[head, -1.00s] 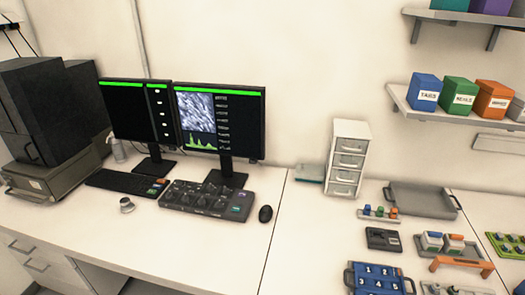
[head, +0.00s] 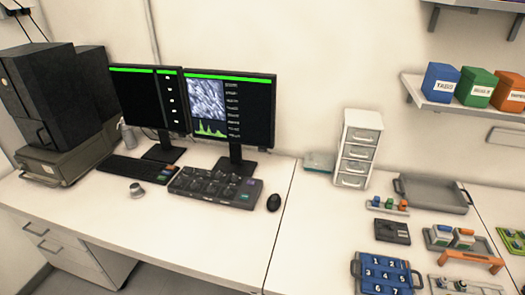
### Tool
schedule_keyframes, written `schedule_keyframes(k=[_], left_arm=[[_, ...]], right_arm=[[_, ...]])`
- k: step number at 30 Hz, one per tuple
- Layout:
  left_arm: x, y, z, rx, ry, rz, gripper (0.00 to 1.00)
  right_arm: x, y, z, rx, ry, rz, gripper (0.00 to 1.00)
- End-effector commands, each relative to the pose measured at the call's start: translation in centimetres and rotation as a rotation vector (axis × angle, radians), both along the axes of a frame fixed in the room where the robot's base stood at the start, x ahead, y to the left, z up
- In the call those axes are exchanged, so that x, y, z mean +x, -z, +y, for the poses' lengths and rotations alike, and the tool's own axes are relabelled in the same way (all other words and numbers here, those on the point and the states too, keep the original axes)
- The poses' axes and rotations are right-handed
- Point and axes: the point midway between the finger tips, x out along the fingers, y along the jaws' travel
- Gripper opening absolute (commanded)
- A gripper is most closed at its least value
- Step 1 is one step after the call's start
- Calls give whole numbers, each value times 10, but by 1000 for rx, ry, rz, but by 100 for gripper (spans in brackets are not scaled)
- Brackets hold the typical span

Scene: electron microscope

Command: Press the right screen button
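Two monitors stand on the desk. The right screen (head: 229,108) shows a grey micrograph, a green histogram and lines of text under a green bar. The left screen (head: 135,97) is mostly black with a few white marks. I cannot tell which of these is the right screen button. Neither of my grippers is in view.
A small round metal object (head: 136,189) sits before the keyboard, and a mouse (head: 273,202) lies right of the panel. A drawer tower (head: 357,150), grey tray (head: 435,194) and blue numbered rack (head: 385,274) stand on the right. The desk front (head: 190,235) is clear.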

Motion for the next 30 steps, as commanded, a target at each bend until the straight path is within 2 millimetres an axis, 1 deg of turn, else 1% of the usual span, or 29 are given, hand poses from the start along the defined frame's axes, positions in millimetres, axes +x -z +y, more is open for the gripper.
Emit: schedule_keyframes(k=[7, 11, 12, 14, 15, 16, 30], left_arm=[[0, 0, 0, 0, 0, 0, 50], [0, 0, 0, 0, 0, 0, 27], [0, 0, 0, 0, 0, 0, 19], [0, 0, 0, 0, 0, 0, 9], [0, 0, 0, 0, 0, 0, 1], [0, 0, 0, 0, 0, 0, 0], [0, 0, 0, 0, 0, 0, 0]], right_arm=[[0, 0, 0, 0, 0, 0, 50], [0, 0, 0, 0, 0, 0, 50], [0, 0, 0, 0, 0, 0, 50], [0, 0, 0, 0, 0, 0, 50], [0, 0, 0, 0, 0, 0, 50], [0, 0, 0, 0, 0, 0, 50], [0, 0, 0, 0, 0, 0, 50]])
